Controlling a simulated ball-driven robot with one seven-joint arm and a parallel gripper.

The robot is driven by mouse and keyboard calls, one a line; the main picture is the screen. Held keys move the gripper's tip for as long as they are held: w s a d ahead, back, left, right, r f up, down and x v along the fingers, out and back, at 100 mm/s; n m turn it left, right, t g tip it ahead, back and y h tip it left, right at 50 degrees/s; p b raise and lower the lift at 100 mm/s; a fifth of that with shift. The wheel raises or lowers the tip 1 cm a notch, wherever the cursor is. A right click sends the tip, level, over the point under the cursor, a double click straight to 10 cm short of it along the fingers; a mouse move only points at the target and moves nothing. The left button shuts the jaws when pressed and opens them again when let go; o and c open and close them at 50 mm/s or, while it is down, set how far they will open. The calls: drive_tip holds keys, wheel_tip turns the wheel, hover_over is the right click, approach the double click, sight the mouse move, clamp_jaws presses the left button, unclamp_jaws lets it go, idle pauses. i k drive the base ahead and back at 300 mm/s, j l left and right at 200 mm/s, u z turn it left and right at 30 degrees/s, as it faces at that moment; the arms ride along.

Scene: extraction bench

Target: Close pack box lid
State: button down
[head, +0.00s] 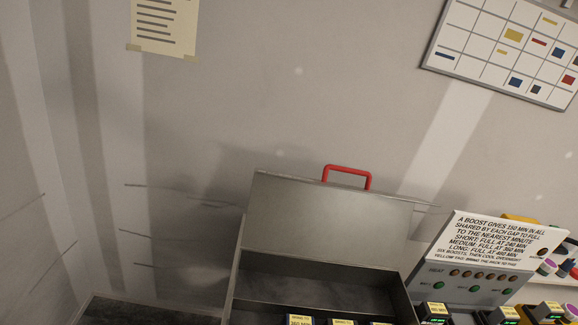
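The pack box (233,282) is a grey metal box at the lower middle of the head view, cut off by the bottom edge. Its lid (330,222) stands open, raised at the back, with a red handle (347,169) on its top edge. Several packs with yellow and dark labels (300,321) show inside at the bottom edge. My gripper is not in view.
A grey device with a white text sign (500,240) and several buttons stands close to the box's right. More dark units (500,315) sit in front of it. A wall with a chart (510,45) and paper note (164,22) lies behind.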

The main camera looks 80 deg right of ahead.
sight(287, 213)
drive_tip(key=i+z, duration=0.4)
drive_tip(key=i, duration=0.15)
drive_tip(key=i+j+z, duration=0.15)
drive_tip(key=i+z, duration=0.2)
drive_tip(key=i, duration=0.15)
drive_tip(key=i+z, duration=0.25)
drive_tip(key=z, duration=0.2)
drive_tip(key=i+z, duration=0.2)
drive_tip(key=z, duration=0.2)
drive_tip(key=i+j+z, duration=0.2)
drive_tip(key=z, duration=0.25)
drive_tip(key=i+j+z, duration=0.2)
drive_tip(key=z, duration=0.25)
